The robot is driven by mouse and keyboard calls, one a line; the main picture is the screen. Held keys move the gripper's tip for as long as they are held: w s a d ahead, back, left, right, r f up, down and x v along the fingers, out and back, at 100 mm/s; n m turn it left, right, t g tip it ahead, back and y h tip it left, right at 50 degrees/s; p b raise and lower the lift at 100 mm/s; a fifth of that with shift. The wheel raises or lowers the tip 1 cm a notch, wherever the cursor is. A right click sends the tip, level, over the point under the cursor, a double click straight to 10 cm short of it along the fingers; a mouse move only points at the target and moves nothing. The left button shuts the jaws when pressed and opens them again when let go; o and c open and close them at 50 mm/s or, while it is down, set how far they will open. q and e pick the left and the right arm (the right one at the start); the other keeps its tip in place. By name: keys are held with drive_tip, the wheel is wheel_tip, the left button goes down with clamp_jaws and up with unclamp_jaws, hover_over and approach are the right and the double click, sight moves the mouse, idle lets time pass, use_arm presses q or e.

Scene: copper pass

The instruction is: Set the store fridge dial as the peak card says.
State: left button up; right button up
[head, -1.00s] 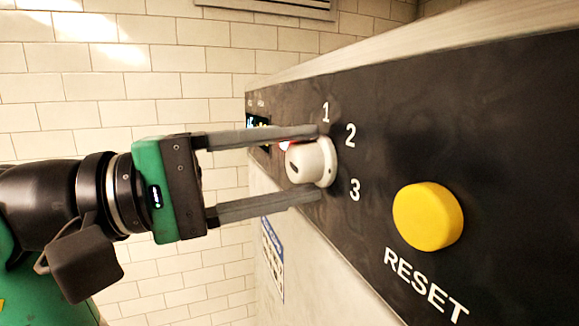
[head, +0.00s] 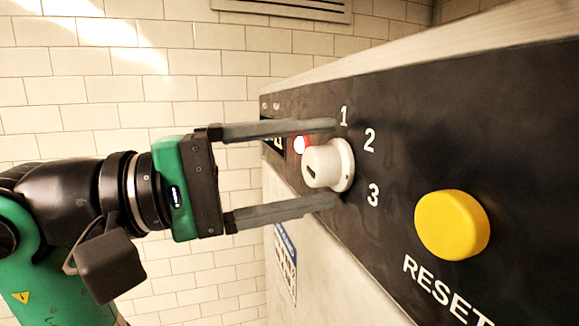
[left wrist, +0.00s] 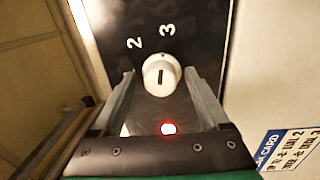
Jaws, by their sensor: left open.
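The white fridge dial (head: 330,165) sits on the dark panel among the numbers 1, 2 and 3, with a dark mark on its face. It also shows in the left wrist view (left wrist: 159,76), where the mark looks nearly upright; I cannot tell for sure which number it points to. My left gripper (head: 334,163) is open, one finger on each side of the dial, with gaps visible beside it. A card (left wrist: 288,148) with a blue band reading "CARD" is partly cut off in the left wrist view; its lines are hard to read. My right gripper is not in view.
A yellow button (head: 452,224) marked RESET stands out from the panel right of the dial. A lit red lamp (head: 301,144) and a small display (head: 273,146) lie beyond the dial, close to the upper finger. A tiled wall (head: 200,80) is behind.

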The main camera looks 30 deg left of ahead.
use_arm(q)
drive_tip(key=shift+f, duration=0.1)
drive_tip(key=b+v, duration=0.3)
drive_tip(key=v, duration=0.8)
drive_tip(key=shift+s+a+b, duration=0.25)
drive_tip(key=shift+b, duration=0.1)
